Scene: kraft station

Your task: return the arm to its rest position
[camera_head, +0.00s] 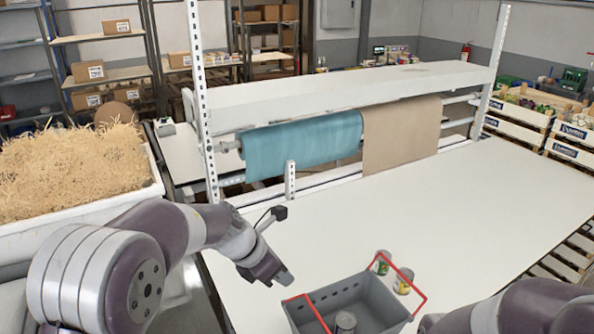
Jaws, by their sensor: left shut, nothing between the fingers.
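My left arm comes in from the left, and its gripper (284,277) is above the white table (480,215), close to the left back corner of a grey basket. The left gripper is shut with nothing in it. My right arm shows only as a link at the bottom right corner, and its gripper is out of view.
A rack with teal (300,145) and brown (402,135) rolls spans the back. A straw-filled bin (70,170) is left.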

